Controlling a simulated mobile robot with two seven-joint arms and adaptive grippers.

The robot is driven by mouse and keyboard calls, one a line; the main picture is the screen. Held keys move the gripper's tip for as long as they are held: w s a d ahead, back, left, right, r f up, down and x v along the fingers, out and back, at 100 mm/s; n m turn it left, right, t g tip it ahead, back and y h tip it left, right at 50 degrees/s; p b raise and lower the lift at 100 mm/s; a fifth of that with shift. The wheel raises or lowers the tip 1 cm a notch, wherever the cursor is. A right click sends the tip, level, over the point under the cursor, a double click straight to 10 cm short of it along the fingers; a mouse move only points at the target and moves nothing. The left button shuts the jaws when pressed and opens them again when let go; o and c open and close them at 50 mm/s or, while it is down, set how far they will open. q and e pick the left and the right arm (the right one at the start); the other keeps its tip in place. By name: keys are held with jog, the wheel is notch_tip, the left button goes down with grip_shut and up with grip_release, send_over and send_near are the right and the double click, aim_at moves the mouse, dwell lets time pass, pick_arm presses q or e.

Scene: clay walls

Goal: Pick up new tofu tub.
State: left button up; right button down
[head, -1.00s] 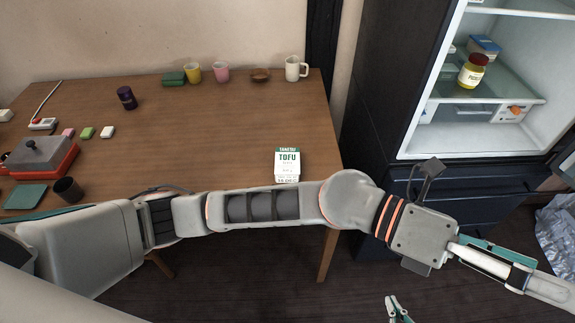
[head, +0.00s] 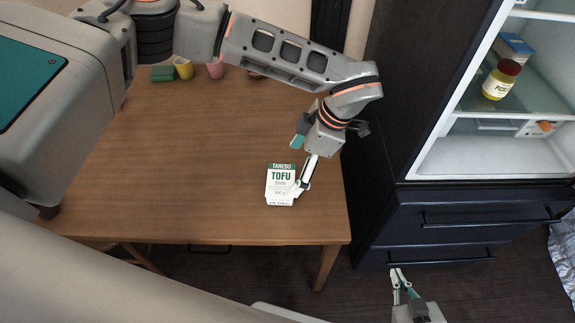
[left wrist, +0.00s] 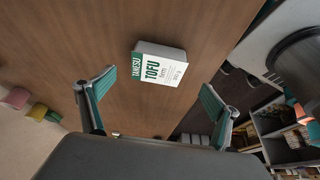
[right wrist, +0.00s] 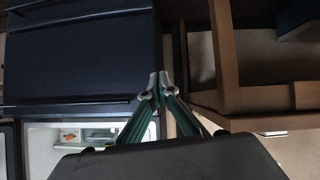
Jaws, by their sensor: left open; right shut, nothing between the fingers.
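The tofu tub (head: 281,178), white with a green band and the word TOFU, sits on the wooden table near its front right. It also shows in the left wrist view (left wrist: 160,65), ahead of and between the spread fingers. My left gripper (head: 302,165) is open and empty, over the table at the tub's right side. One finger overlaps the tub's edge in the head view; I cannot tell whether they touch. The left wrist view shows a gap between the fingers (left wrist: 158,95) and the tub. My right gripper (head: 398,272) is shut and empty, low in front of the dark drawers.
The table (head: 190,150) is clear around the tub. A green block (head: 163,74), a yellow cup (head: 183,68) and a pink cup (head: 215,70) stand at its back. The open fridge (head: 470,155) is at right, with a yellow jar (head: 500,80) inside.

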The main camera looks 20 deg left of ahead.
aim_at(282, 180)
pick_arm(q)
jog(key=shift+w+a+f, duration=0.15)
jog(key=shift+w, duration=0.05)
jog(key=shift+x, duration=0.85)
jog(key=shift+s+a+f, duration=0.15)
jog(key=shift+s+f, duration=0.1)
jog(key=x, duration=0.5)
jog(key=shift+w+a, duration=0.1)
jog(key=shift+w, duration=0.05)
pick_arm(e)
jog(key=shift+s+a+f+g, duration=0.15)
jog(key=shift+s+f, duration=0.15)
jog(key=shift+s, duration=0.15)
jog(key=shift+s+d+f+g, duration=0.15)
jog(key=shift+s+f, duration=0.1)
jog(key=shift+s, duration=0.2)
pick_arm(q)
jog(key=shift+c, duration=0.3)
pick_arm(e)
jog(key=shift+a, duration=0.1)
pick_arm(q)
jog(key=c, duration=1.4)
jog(key=shift+r, duration=0.1)
